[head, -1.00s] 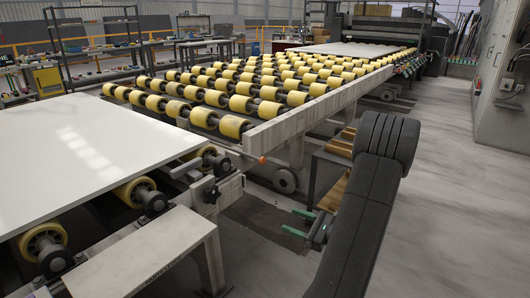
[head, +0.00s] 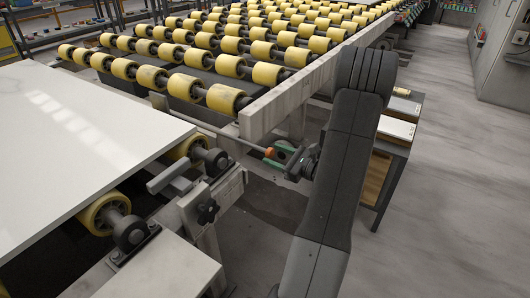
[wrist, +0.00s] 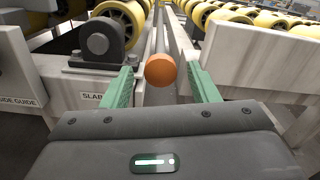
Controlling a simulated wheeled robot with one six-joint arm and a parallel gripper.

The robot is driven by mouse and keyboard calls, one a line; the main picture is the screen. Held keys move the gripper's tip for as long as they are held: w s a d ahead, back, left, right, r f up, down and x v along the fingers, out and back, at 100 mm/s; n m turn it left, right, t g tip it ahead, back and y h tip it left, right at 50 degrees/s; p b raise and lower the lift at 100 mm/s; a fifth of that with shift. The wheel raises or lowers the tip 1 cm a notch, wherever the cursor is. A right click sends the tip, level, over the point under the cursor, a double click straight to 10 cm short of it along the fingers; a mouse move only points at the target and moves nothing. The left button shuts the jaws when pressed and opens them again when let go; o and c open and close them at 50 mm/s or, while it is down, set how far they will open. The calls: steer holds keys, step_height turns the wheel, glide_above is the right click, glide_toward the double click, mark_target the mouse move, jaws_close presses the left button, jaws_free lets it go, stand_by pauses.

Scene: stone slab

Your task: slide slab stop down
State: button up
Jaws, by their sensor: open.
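The slab stop shows as a thin metal rod (head: 215,130) ending in an orange ball knob (head: 269,152), in the gap between the two roller conveyors. In the wrist view the orange knob (wrist: 160,70) is centred between my green fingertips, with clear space on both sides. My gripper (head: 279,157) is open at the knob in the head view. Its two fingers also show in the wrist view (wrist: 163,82). A partly hidden label beginning "SLAB" (wrist: 92,96) is on the frame to the left of the knob.
A white slab (head: 75,130) lies on the near conveyor at left. The far conveyor's yellow rollers (head: 225,98) and grey side rail (head: 300,85) are close to my gripper. A black hand knob (head: 208,211) is on the near frame. A small cart (head: 398,130) stands right of my arm.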

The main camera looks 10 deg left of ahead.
mark_target(265, 151)
steer(key=shift+x, duration=2.3)
steer(key=shift+c, duration=0.2)
jaws_close()
step_height(265, 151, down, 6)
steer(key=b, duration=0.4)
steer(key=shift+o, duration=0.2)
jaws_free()
steer(key=shift+f, duration=0.1)
